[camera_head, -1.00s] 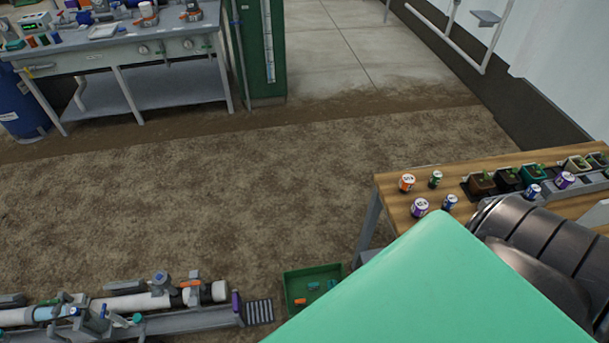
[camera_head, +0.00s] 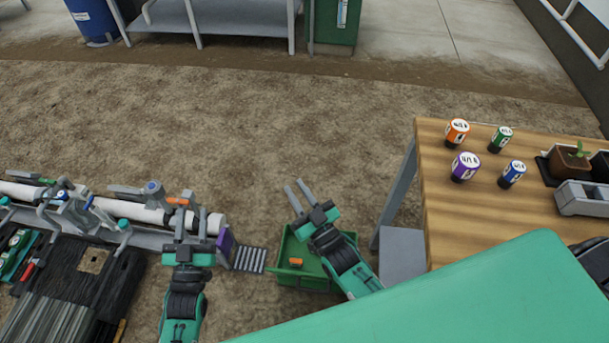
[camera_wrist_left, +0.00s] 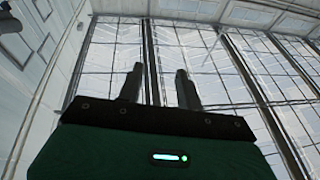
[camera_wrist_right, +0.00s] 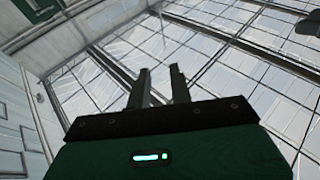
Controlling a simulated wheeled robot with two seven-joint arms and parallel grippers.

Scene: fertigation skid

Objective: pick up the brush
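I cannot make out a brush for certain in any view. My left gripper (camera_head: 191,222) is open and empty, pointing away from me, in front of the white pipe at the lower left of the head view. My right gripper (camera_head: 295,192) is open and empty, above the green bin. Its fingers are closer together than the left ones. The left wrist view shows the left fingers (camera_wrist_left: 158,86) apart with nothing between them. The right wrist view shows the right fingers (camera_wrist_right: 159,85) also apart and empty. Both wrist views face the glazed roof.
A pipe assembly (camera_head: 150,213) runs along the lower left, beside a dark slatted surface (camera_head: 75,285). A green bin (camera_head: 303,279) holds a small orange item (camera_head: 295,262). A wooden table (camera_head: 440,205) at right carries several cans and a potted plant (camera_head: 570,160). Bare soil lies beyond.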

